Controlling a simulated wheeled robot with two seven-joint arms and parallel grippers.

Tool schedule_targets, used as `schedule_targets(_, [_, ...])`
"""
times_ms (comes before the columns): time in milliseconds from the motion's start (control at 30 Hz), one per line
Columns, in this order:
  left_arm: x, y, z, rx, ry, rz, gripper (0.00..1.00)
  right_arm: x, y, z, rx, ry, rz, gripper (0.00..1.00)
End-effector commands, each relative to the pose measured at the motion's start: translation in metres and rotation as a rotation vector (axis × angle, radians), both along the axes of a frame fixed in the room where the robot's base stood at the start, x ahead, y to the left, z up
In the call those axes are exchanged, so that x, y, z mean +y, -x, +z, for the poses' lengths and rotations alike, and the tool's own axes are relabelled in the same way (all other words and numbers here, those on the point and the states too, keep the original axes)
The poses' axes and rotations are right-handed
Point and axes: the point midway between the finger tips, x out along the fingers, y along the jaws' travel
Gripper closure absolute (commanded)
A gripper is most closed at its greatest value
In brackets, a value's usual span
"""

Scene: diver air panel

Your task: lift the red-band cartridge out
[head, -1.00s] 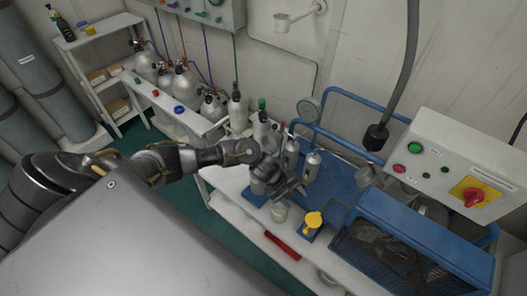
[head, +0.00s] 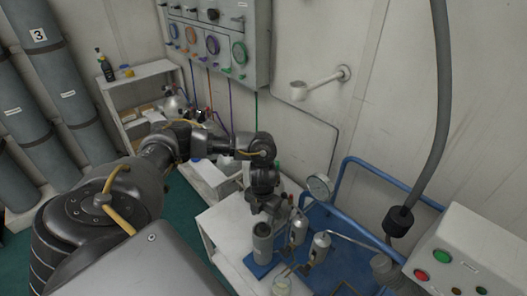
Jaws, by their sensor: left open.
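A grey upright cylinder (head: 263,243), like a filter housing, stands on a small blue base (head: 258,268) on the white bench. My left gripper (head: 268,212) points down just above and slightly right of the cylinder's top. It is open, and I see nothing held in it. Whether its fingers touch the cylinder I cannot tell. I cannot make out a red band or a cartridge. My right gripper is not in view.
Two metal canisters (head: 320,247) and a pressure gauge (head: 319,187) stand close right of my left gripper, by blue tube rails (head: 385,180). A clear jar (head: 282,286) is at the bottom edge. A gauge panel (head: 215,40) hangs on the wall.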

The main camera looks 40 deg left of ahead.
Motion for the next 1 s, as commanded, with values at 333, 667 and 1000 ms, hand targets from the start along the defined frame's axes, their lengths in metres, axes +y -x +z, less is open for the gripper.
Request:
schedule_targets(333, [0.001,0.000,-0.018,-0.002,0.000,0.005,0.46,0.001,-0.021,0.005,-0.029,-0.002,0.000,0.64])
schedule_targets(667, [0.001,0.000,-0.061,-0.001,0.000,0.007,0.46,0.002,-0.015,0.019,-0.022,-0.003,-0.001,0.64])
schedule_targets(1000, [0.001,0.000,-0.069,-0.003,0.000,0.005,0.48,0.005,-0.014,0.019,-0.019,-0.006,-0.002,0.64])
